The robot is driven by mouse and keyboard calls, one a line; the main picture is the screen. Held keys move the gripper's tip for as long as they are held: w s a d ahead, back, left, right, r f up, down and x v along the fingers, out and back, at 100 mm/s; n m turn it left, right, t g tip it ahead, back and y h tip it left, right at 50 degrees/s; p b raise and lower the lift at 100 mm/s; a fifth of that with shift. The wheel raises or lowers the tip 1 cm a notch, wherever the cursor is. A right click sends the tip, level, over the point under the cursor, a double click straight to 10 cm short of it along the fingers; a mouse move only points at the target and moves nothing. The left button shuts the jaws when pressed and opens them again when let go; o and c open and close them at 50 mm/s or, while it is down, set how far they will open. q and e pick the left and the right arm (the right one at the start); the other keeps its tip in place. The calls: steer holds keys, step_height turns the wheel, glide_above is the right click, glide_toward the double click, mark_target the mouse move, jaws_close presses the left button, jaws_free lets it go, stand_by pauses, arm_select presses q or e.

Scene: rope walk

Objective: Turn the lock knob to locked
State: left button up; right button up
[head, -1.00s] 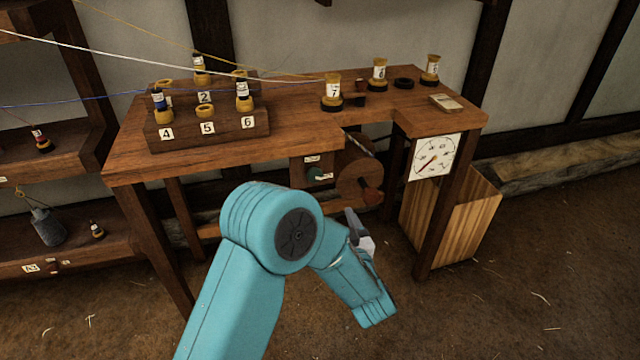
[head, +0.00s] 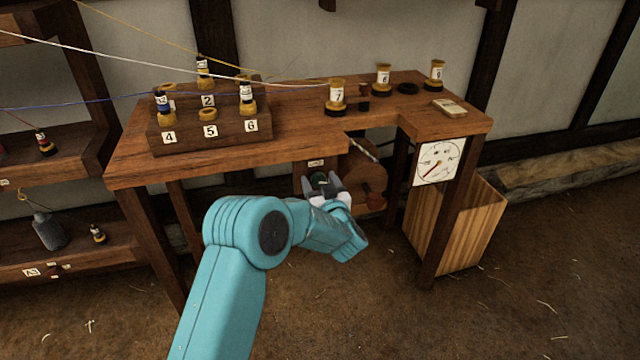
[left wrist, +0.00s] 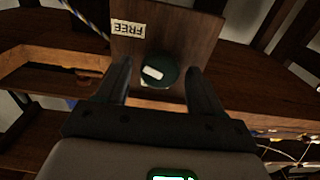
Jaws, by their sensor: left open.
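The lock knob (head: 319,178) is a dark green round knob on a wooden panel under the bench. In the left wrist view the knob (left wrist: 158,71) carries a pale pointer mark and sits between my fingers. A label reading FREE (left wrist: 128,27) is on the panel beside it, upside down in that view. A second pale label by the knob is mostly hidden. My left gripper (head: 325,184) is open, with its fingers on either side of the knob. I cannot tell whether they touch it. My right gripper is not in view.
The wooden bench (head: 220,160) stands above the knob, with numbered spools on top. A dial gauge (head: 438,162) and a slatted wooden bin (head: 480,225) are farther right.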

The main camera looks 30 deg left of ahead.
arm_select(q)
steer(key=c, duration=1)
